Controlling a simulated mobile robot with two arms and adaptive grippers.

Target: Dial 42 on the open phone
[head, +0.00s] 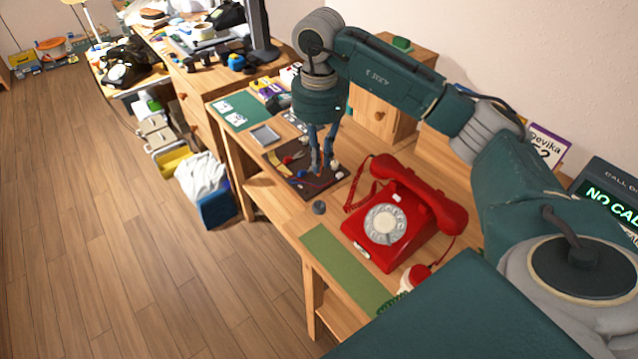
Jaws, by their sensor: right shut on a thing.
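A red rotary phone (410,237) with a pale round dial (385,223) stands on the wooden desk, right of centre in the head view. Its red handset (424,187) lies across the top. My right gripper (323,171) points down over a dark mat (325,184), left of and behind the phone, apart from the dial. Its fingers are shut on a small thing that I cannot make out. My left gripper is not in view. A black phone (122,70) stands on a far table at the upper left.
Small loose items lie on the dark mat. A grey knob-like piece (319,207) and a green mat (342,268) are near the phone. A display reading "NO CAL" (612,202) is cut off at right. The wooden floor (120,230) at left is clear.

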